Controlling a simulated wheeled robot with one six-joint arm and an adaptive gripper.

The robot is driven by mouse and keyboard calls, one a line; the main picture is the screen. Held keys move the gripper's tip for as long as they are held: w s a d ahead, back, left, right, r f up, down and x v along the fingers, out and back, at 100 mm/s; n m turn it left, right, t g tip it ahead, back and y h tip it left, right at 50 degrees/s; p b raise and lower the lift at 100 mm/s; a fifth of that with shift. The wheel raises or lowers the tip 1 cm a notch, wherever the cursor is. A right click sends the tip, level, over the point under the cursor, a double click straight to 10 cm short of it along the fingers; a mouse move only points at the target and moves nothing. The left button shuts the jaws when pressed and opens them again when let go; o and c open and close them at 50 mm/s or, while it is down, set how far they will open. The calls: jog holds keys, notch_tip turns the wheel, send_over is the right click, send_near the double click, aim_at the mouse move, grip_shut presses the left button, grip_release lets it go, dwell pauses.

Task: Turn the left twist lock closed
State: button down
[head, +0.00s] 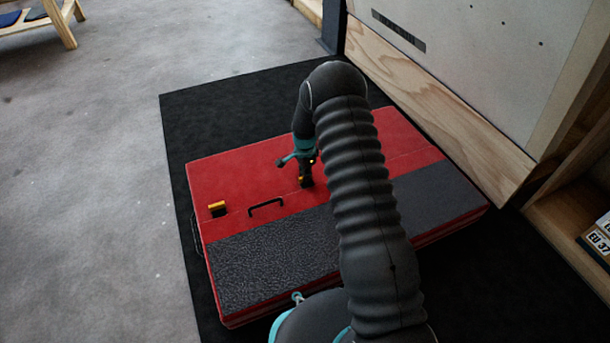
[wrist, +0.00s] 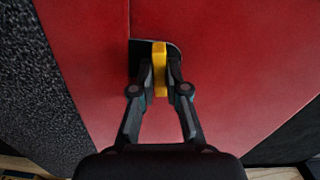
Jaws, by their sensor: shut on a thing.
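My gripper (head: 306,182) points down at the seam of a red and grey crash pad (head: 233,180). In the wrist view my gripper (wrist: 160,78) is shut on a yellow twist lock tab (wrist: 159,62), one finger on each side. The tab stands on a dark plate (wrist: 175,47) in the red cover, its long side roughly along the seam. The fingers hide part of the plate. Another yellow twist lock (head: 217,208) sits further left on the pad in the head view, with nothing touching it.
A black handle (head: 267,205) lies between the two locks. The pad rests on a black mat (head: 180,118). A wooden-edged wall panel (head: 440,100) stands behind it at the right, beside a shelf (head: 570,215). My arm covers the pad's middle.

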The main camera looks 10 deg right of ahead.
jog(key=shift+m, duration=0.8)
jog(key=c, duration=1.2)
grip_release()
notch_tip(320, 180, up, 12)
jog(key=shift+r, duration=0.1)
